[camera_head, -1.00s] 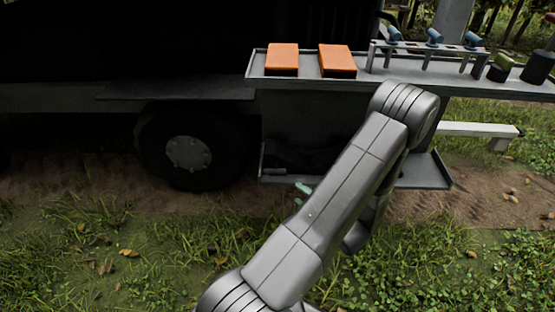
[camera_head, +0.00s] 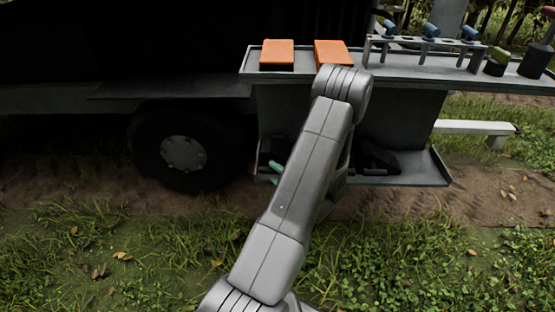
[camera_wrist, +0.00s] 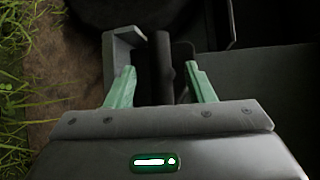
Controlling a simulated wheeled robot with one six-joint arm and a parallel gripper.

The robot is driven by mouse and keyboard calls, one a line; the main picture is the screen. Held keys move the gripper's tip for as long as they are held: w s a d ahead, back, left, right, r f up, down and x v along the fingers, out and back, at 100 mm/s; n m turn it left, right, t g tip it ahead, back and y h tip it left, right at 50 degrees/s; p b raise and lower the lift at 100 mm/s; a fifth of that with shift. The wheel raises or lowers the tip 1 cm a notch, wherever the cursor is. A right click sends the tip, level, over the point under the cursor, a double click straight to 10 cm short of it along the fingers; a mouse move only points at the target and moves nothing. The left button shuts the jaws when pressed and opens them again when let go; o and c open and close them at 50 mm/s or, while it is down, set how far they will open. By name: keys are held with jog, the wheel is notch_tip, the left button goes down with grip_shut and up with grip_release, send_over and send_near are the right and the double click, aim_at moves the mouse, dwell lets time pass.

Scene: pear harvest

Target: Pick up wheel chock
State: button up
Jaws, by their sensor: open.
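A dark wedge-shaped wheel chock (camera_head: 375,158) sits on the right part of the low grey shelf (camera_head: 420,170) under the worktop. A dark shape between the fingers in the wrist view (camera_wrist: 152,70) looks like part of a chock; its outline is hard to make out. My gripper (camera_wrist: 165,85) is open, with one green finger on each side of this shape. I cannot tell whether either finger touches it. In the head view, a green finger (camera_head: 276,168) shows at the left end of the shelf, and my arm hides most of the gripper.
A truck wheel (camera_head: 184,153) stands left of the shelf. The worktop (camera_head: 400,78) above holds two orange blocks (camera_head: 277,53) (camera_head: 332,52), a rack with blue-topped tools (camera_head: 430,45) and dark containers. A grey bracket-like edge (camera_wrist: 122,45) lies close to the left finger. Grass lies in front.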

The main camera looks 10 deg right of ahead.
jog(key=shift+w+a, duration=0.15)
jog(key=shift+w, duration=0.15)
grip_shut()
jog(key=shift+r, duration=0.1)
